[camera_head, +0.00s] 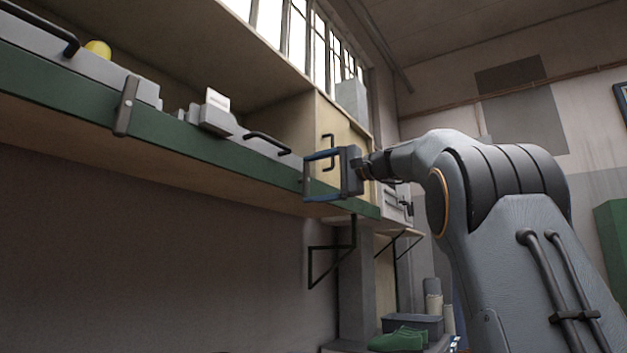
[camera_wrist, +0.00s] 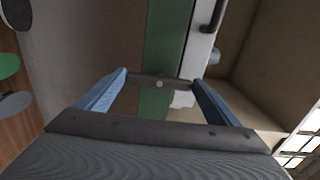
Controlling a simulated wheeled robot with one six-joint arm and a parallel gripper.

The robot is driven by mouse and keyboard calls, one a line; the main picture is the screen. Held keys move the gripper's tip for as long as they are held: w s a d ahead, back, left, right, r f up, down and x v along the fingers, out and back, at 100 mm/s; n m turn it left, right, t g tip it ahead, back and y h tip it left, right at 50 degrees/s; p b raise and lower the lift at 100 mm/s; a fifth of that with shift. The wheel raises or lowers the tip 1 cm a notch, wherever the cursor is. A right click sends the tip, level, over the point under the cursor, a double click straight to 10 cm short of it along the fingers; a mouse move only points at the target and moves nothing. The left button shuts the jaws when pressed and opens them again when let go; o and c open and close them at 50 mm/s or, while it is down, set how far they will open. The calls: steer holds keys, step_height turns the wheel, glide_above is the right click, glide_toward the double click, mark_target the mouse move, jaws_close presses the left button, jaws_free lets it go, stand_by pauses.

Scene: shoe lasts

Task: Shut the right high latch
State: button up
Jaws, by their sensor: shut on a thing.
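The right high latch (camera_head: 306,181) is a short dark grey bar on the green front edge of the high shelf. In the wrist view the latch (camera_wrist: 160,83) lies across the green strip, with a pale pivot dot near its middle. My gripper (camera_head: 307,177) has its two blue fingers at the opposite ends of the bar. In the wrist view my gripper (camera_wrist: 160,80) is shut on the bar lengthwise. The bar looks upright across the edge in the head view, though my fingers partly cover it.
A similar left latch (camera_head: 125,106) stands upright on the same green edge (camera_head: 215,139). Grey drawers or cases with black handles (camera_head: 268,142) sit on the shelf. Green shoes (camera_head: 398,339) and a bin (camera_head: 412,324) are below.

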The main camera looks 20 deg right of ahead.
steer(key=o, duration=0.9)
steer(key=shift+s+d, duration=0.1)
steer(key=b+v, duration=0.1)
steer(key=v, duration=0.6)
steer(key=shift+s+d, duration=0.2)
steer(key=shift+s, duration=0.05)
